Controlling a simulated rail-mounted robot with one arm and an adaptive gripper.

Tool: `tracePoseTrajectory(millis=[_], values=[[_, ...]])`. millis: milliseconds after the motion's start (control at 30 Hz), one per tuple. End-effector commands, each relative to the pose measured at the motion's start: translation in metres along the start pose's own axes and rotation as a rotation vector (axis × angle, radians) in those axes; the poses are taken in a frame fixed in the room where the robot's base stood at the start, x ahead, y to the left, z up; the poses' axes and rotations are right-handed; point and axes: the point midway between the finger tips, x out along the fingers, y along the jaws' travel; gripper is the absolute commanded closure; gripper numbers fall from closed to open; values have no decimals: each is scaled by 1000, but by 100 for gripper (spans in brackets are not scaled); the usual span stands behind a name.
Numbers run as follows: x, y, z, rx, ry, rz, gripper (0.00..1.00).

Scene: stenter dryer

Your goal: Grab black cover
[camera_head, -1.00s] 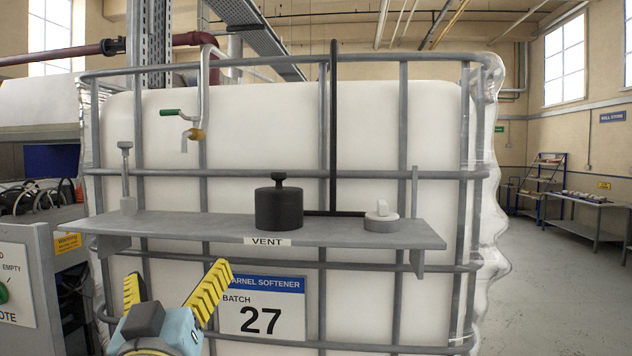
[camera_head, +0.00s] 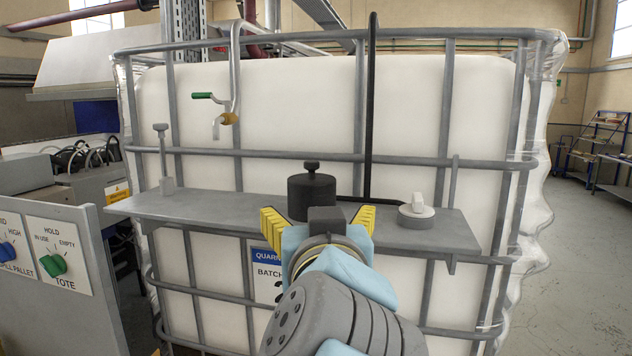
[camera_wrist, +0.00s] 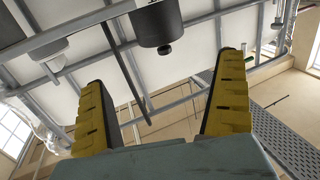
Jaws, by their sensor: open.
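The black cover (camera_head: 311,194) is a squat black cylinder with a small knob on top. It stands upright on the grey shelf (camera_head: 230,208) in front of the white tank. My gripper (camera_head: 318,218) is open, its yellow fingers spread, in front of the cover in the head view, where my wrist hides its lower part. In the wrist view the cover (camera_wrist: 158,22) shows at the top, beyond and between the fingertips of my gripper (camera_wrist: 165,95). Nothing is between the fingers, and the cover appears apart from them.
A white-and-grey round cap (camera_head: 416,212) sits on the shelf to the right. A thin black upright pipe (camera_head: 371,110) bends toward the cover. A grey post (camera_head: 163,160) stands at the shelf's left. Cage bars (camera_head: 240,155) run behind. A tap with green handle (camera_head: 210,97) hangs above.

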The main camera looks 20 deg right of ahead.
Motion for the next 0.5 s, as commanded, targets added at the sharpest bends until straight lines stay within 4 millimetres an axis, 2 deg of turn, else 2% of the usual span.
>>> tracePoseTrajectory(millis=[500], values=[[30,2,-4,-1,2,6,0]])
